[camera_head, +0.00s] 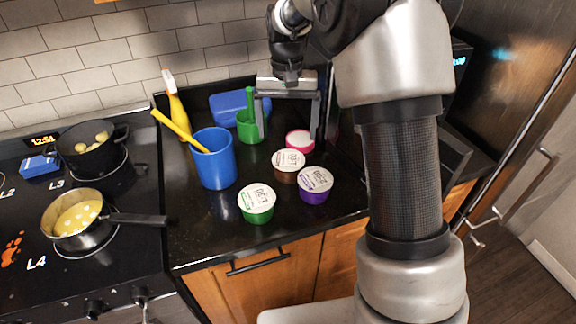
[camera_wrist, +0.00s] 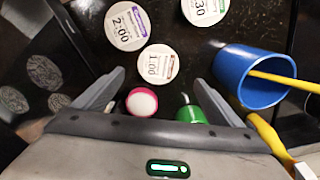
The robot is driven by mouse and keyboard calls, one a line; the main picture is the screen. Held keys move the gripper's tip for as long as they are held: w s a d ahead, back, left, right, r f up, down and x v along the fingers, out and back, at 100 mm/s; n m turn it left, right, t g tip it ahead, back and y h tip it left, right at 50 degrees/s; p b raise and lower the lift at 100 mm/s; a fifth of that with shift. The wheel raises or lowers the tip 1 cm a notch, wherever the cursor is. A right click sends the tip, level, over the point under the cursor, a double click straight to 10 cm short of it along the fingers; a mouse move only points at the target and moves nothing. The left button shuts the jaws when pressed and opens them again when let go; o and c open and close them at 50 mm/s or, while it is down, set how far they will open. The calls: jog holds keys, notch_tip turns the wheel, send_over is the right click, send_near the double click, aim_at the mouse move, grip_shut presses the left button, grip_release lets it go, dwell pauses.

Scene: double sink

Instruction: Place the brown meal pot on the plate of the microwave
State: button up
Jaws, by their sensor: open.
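The brown meal pot (camera_head: 289,167) stands upright on the black counter, its white lid marked 1:00. In the wrist view its lid (camera_wrist: 157,64) lies just beyond and between my fingertips. My gripper (camera_head: 287,122) is open and empty, pointing down above the back of the counter, behind the brown pot in the head view. The open fingers also show in the wrist view (camera_wrist: 158,79). The microwave (camera_head: 460,62) is mostly hidden behind my arm; only its right part with a blue display shows. Its plate is not in view.
A purple pot (camera_head: 314,186), a green pot (camera_head: 257,204) and a pink pot (camera_head: 299,141) stand close around the brown one. A blue cup (camera_head: 213,160) with a yellow utensil and a green cup (camera_head: 250,127) stand left. The stove (camera_head: 135,275) holds two pans.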

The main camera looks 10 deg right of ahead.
aim_at(288, 159)
notch_tip(288, 159, down, 12)
jog(key=shift+w+d+r, duration=0.1)
jog(key=shift+d, duration=0.05)
jog(key=shift+r, duration=0.1)
jog(key=c, duration=1.5)
